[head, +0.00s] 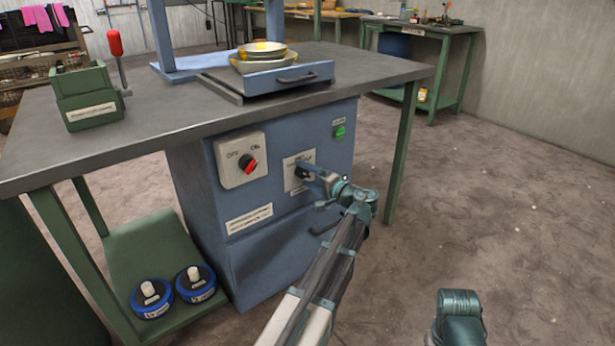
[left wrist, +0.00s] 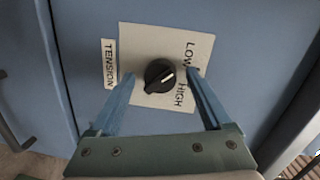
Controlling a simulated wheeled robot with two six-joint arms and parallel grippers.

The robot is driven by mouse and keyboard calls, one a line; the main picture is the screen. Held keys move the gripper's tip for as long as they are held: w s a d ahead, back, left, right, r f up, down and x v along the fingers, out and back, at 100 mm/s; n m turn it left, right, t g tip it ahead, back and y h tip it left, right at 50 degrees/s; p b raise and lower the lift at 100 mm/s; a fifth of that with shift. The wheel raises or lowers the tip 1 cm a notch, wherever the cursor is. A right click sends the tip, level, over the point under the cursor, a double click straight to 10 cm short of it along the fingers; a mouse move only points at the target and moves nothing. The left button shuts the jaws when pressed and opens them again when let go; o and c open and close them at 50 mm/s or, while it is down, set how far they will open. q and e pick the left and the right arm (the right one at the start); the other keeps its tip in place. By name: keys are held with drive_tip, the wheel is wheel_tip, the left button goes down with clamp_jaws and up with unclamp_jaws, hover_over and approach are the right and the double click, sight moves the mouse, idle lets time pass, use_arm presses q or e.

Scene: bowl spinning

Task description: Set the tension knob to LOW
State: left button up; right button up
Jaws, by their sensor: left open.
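The tension knob (left wrist: 159,75) is black and round, with a white pointer line, on a pale plate (left wrist: 150,40) marked LOW and HIGH beside a TENSION label (left wrist: 109,63). My left gripper (left wrist: 160,76) is open, with one finger on each side of the knob. A gap shows around the knob; contact is not clear. In the head view my left gripper (head: 308,171) is at the cabinet front and partly covers the knob plate (head: 292,184).
A red power switch (head: 249,165) with OFF and ON marks is left of the knob, and a green button (head: 340,131) is above right. The workbench (head: 190,110) overhangs the cabinet and carries a drawer with bowls (head: 264,50). Floor to the right is clear.

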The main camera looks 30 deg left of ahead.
use_arm(q)
drive_tip(key=p+v, duration=0.1)
drive_tip(key=v, duration=1.2)
drive_tip(key=shift+d, duration=0.3)
drive_tip(key=shift+s, duration=0.1)
drive_tip(key=s+d+f+m+g+h+p, duration=0.1)
drive_tip(key=s+d+f+g+h+p, duration=0.2)
drive_tip(key=s+d+h+p, duration=0.7)
drive_tip(key=s+d+f+m+g+h+p, duration=0.25)
drive_tip(key=s+d+h+p, duration=0.2)
drive_tip(key=s+d, duration=0.95)
wheel_tip(320, 180, up, 37)
drive_tip(key=w+p, duration=0.1)
drive_tip(key=p, duration=3.5)
drive_tip(key=shift+n+p, duration=0.4)
drive_tip(key=shift+n, duration=0.05)
drive_tip(key=shift+a+f+h, duration=0.1)
drive_tip(key=shift+f+h, duration=0.05)
drive_tip(key=shift+h, duration=0.1)
